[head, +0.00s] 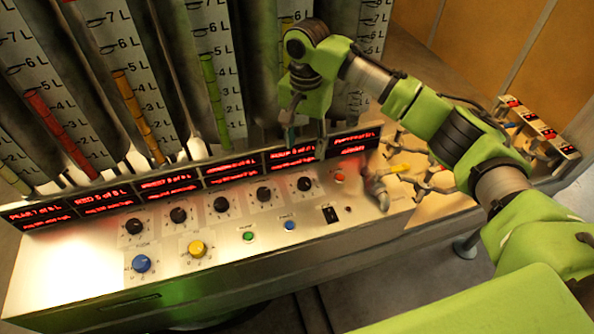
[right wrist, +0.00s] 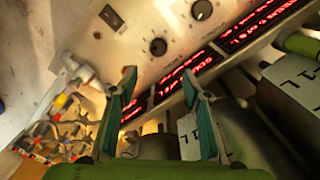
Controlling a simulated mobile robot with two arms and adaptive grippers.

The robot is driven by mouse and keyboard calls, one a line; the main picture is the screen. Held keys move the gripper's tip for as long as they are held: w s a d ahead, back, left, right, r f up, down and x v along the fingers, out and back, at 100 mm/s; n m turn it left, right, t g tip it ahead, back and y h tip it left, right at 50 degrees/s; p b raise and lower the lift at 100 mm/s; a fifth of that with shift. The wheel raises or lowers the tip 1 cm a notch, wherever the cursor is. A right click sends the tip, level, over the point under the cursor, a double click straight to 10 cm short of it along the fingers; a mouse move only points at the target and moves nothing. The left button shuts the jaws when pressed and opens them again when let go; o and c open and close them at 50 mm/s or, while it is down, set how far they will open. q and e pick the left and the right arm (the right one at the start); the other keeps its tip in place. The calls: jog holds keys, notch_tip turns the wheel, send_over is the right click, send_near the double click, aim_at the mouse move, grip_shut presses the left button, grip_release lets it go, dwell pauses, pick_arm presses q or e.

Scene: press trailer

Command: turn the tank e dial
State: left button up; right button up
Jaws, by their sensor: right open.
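A row of several black dials runs along the sloped panel (head: 330,217) below the red-lit displays. The rightmost black dial (head: 304,184) is likely the tank E dial, but its label is too small to read. In the right wrist view a black dial (right wrist: 158,46), apparently the same one, lies just beyond the fingertips. My right gripper (head: 305,143) is open and empty, in front of the displays, above and behind that dial and apart from it. Its two teal fingers (right wrist: 158,85) show spread in the right wrist view. My left gripper is not in view.
Tall scaled tanks (head: 215,70) stand behind the red displays (head: 232,170). A blue knob (head: 141,263), yellow knob (head: 198,248), green button (head: 249,236) and black switch (head: 329,214) sit on the panel. Pipes with a yellow handle (head: 400,168) are to the right.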

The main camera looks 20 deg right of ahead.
aim_at(304, 182)
jog(key=f, duration=0.2)
jog(key=f+p, duration=0.1)
jog(key=f, duration=0.3)
jog(key=shift+s+d+p, duration=0.1)
jog(key=shift+s+p, duration=0.2)
jog(key=shift+s, duration=0.1)
notch_tip(304, 182, down, 7)
jog(key=shift+w+r+p, duration=0.1)
jog(key=shift+r+p, duration=0.1)
jog(key=shift+p, duration=0.35)
jog(key=shift+f, duration=0.3)
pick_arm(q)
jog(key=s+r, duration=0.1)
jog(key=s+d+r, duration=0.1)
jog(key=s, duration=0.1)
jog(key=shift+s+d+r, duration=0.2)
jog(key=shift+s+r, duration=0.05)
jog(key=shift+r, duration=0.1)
pick_arm(e)
jog(key=c, duration=1.1)
